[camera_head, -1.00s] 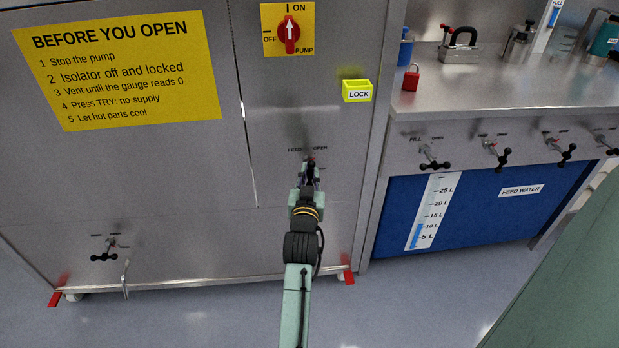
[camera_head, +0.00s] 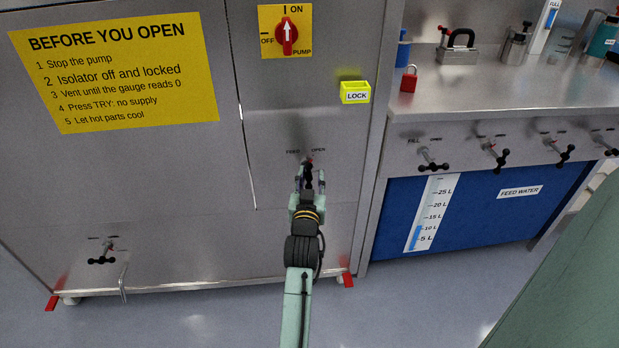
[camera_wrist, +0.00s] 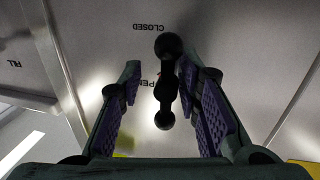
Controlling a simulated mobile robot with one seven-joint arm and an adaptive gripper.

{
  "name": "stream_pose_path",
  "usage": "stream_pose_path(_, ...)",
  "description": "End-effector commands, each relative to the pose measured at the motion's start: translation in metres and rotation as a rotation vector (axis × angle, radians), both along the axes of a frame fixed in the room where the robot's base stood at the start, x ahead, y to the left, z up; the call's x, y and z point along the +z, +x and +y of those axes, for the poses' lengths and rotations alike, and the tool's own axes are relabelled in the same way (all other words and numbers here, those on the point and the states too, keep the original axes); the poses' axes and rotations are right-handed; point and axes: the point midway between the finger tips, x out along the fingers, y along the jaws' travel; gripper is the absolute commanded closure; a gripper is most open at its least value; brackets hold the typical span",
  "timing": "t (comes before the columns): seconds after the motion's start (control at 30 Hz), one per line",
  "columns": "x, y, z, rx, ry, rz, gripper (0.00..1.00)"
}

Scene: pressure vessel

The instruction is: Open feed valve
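The feed valve (camera_head: 308,164) is on the steel cabinet front, under a FEED label and beside an OPEN label. In the wrist view its black bar handle (camera_wrist: 165,88) has round knobs at both ends and lies lengthwise between the fingers. CLOSED is printed near its upper knob, and a partly hidden label sits behind the bar. My gripper (camera_head: 310,182) is at the valve. It also shows in the wrist view (camera_wrist: 158,72) with its purple-padded fingers apart. The handle is nearer the right finger; I cannot tell whether they touch.
Above are the yellow LOCK box (camera_head: 355,92) and the red pump switch (camera_head: 287,36), pointing to ON. Another valve (camera_head: 103,255) is low on the left. A bench (camera_head: 490,95) with several valves stands to the right.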

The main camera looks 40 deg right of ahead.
Motion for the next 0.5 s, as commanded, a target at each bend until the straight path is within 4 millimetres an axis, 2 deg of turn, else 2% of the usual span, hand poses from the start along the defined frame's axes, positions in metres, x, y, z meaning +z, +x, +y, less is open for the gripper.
stream_pose_path(0.27,0.003,0.001,0.004,0.005,-0.003,-0.004,0.69)
stream_pose_path(0.37,0.003,-0.005,0.01,0.006,-0.003,-0.005,0.69)
stream_pose_path(0.5,0.002,-0.024,0.027,0.006,-0.004,-0.003,0.69)
